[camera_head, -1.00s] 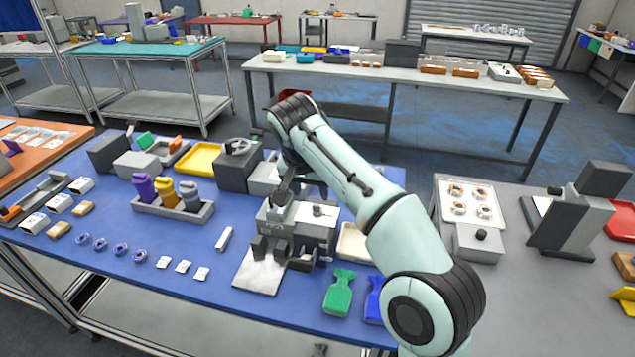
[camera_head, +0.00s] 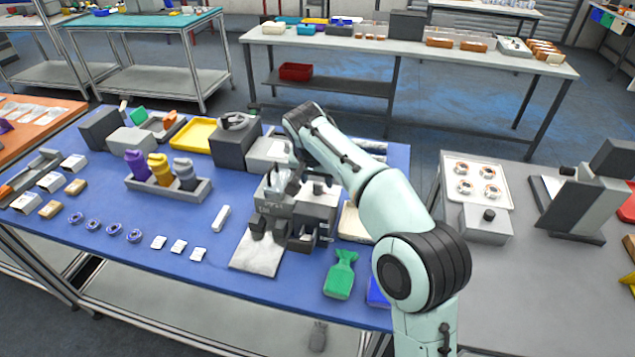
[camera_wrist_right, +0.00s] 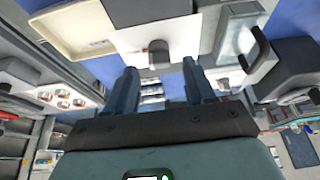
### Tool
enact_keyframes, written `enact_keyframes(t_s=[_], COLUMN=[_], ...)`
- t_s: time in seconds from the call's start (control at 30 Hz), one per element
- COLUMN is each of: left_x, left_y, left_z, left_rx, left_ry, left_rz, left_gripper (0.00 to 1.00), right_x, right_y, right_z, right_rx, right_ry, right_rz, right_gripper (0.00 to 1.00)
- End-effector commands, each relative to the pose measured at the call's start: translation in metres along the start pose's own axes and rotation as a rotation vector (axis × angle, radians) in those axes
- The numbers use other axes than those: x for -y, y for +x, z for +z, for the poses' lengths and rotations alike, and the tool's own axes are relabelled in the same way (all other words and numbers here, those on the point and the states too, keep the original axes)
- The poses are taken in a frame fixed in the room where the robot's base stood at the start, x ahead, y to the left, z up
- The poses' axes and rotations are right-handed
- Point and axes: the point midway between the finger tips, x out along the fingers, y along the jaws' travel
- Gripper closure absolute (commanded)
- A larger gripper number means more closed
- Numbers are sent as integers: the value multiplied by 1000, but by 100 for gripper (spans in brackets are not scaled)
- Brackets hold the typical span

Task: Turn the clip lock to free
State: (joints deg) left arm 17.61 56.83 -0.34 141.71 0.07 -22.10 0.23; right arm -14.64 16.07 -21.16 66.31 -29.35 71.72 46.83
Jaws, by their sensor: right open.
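A grey bench device (camera_head: 316,205) with dark clamp blocks at its front stands near the right end of the blue table. In the right wrist view a small dark grey lever (camera_wrist_right: 158,55), probably the clip lock, sits on a pale panel with tiny red and green marks beside it. My right gripper (camera_head: 284,183) is at the device's top left, partly hidden by its own arm. In the wrist view its two fingers (camera_wrist_right: 161,72) are apart with nothing between them, and the lever lies just beyond the gap. I cannot tell the lock's setting. My left gripper is not in view.
A pale plate (camera_head: 258,252) lies before the device. A green bag (camera_head: 340,277) and a cream tray (camera_head: 353,224) are to its right. A rack of purple, yellow and grey bottles (camera_head: 170,190) stands left.

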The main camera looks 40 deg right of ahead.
Motion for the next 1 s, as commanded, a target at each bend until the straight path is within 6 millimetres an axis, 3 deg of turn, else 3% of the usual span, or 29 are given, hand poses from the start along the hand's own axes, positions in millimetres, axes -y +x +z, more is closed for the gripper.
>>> enact_keyframes(t_s=[0.2, 0.5, 0.67, 1.0], left_x=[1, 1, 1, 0], left_y=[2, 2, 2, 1], left_z=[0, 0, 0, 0], left_rx=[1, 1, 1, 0], left_ry=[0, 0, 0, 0], left_rz=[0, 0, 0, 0], left_gripper=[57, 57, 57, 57], right_x=[0, 0, 0, 0], right_y=[18, 19, 19, 19], right_z=[0, 0, 0, 0], right_rx=[-1, 0, -1, 0], right_ry=[0, 0, 0, -26], right_rz=[0, 0, 0, -12], right_gripper=[46, 46, 98, 100])
